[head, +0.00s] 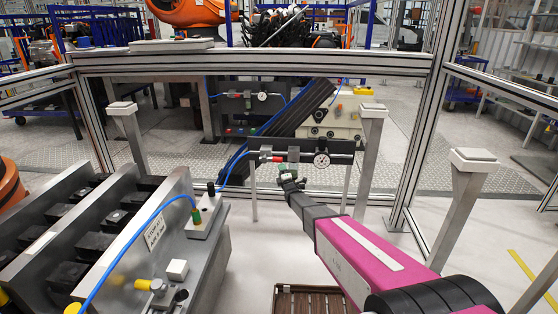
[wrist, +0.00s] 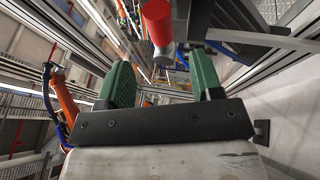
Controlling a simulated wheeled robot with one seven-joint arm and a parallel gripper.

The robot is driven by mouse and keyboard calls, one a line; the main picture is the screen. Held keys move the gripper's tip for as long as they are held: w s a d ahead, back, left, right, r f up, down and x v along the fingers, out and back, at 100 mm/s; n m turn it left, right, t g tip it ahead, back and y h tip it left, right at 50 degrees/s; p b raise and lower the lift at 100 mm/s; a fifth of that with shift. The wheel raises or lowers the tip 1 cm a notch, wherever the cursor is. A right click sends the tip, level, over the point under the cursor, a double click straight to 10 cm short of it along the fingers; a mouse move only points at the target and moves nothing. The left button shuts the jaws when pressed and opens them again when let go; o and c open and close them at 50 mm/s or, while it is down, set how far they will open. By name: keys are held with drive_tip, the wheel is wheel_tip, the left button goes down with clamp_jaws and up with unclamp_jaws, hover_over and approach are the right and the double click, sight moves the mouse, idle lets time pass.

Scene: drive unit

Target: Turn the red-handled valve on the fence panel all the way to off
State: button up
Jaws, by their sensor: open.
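The red valve handle (head: 275,158) is a small red piece at the left part of the dark bar with the gauge on the fence panel. In the wrist view the red handle (wrist: 157,22) shows large near the top, with a grey metal end below it. My gripper (head: 289,179) is just below the bar, close to the handle. In the wrist view my gripper (wrist: 162,78) has two green fingers spread apart with nothing between them. The handle appears beyond the fingertips, in line with the gap. I cannot tell whether a finger touches it.
A round gauge (head: 321,160) sits right of the valve on the same bar. A blue hose (head: 150,221) runs from the valve side to the grey fixture block (head: 205,240) at left. White-capped posts (head: 472,160) stand at right. A brown slatted tray (head: 308,300) lies below.

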sight(277, 159)
drive_tip(key=x, duration=1)
drive_tip(key=shift+s, duration=0.1)
clamp_jaws()
